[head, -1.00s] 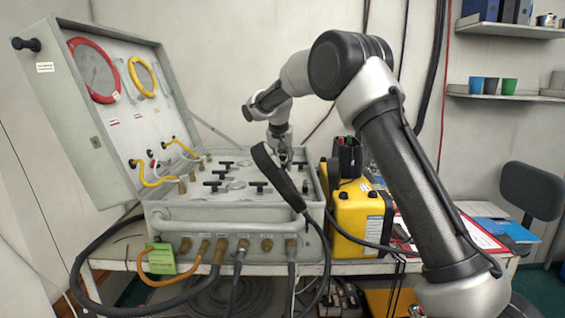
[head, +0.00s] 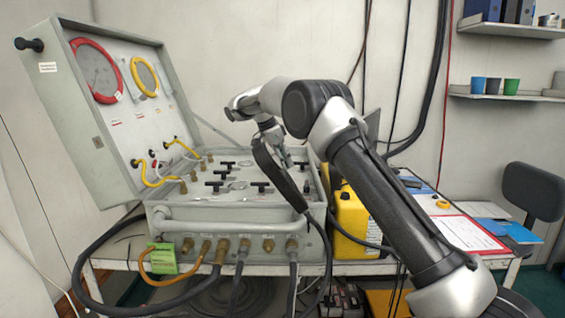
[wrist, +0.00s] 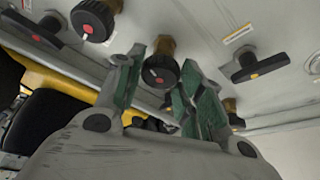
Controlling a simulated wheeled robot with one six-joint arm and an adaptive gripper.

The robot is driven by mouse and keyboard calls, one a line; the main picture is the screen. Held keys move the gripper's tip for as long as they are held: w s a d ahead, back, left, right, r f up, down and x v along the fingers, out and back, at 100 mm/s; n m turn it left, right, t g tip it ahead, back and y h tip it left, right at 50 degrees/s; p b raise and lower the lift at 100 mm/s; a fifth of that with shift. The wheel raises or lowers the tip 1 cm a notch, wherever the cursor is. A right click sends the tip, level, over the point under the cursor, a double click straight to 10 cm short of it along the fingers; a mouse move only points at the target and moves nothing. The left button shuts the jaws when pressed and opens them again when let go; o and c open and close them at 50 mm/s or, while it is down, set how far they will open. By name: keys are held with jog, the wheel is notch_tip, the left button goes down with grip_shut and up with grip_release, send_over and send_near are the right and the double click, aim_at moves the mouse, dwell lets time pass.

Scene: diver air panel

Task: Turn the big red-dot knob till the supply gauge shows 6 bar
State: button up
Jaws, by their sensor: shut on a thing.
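The air panel (head: 163,222) is an open grey case on a bench; its lid holds a red-ringed gauge (head: 95,71) and a yellow-ringed gauge (head: 146,77). Their readings are too small to tell, and I cannot tell which is supply. In the wrist view a round black knob with a red dot (wrist: 160,73) on a brass stem sits between the green-padded fingers of my gripper (wrist: 160,62), which is shut on it. Another round red-dot knob (wrist: 93,17) is apart at upper left. In the head view the gripped knob is hidden by my arm.
A yellow box (head: 350,215) stands against the panel's right side. Hoses (head: 85,262) hang at the front. A clipboard (head: 462,233) lies at the right.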

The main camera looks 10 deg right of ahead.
jog(key=shift+w+m+g, duration=0.15)
jog(key=shift+m+g, duration=0.45)
jog(key=shift+m, duration=1)
jog(key=o, duration=1)
